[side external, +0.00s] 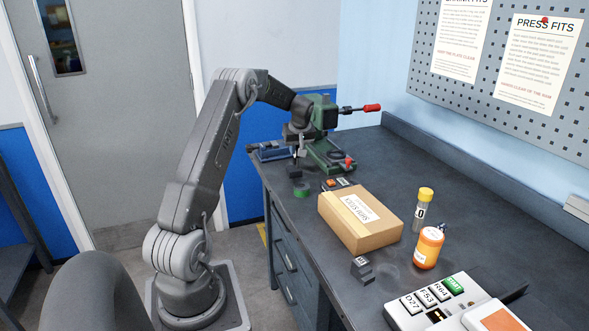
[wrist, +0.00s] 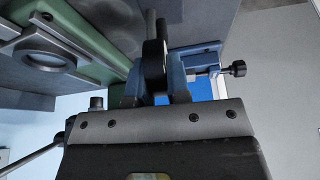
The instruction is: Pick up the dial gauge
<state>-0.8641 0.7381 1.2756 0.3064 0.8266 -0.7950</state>
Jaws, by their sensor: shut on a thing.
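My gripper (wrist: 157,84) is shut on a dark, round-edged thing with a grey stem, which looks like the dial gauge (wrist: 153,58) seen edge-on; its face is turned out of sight. In the side external view my gripper (side external: 297,150) hangs above the far left end of the bench, close in front of the green press. The gauge is too small and too dark there to make out clearly. Its clearance above the bench cannot be told.
The green press (side external: 322,118) with its red-tipped lever stands right by the gripper. A blue vise (side external: 271,151) lies behind it. A green ring (side external: 301,190), a cardboard box (side external: 345,228), a yellow-capped tube (side external: 420,213) and an orange bottle (side external: 428,248) stand nearer.

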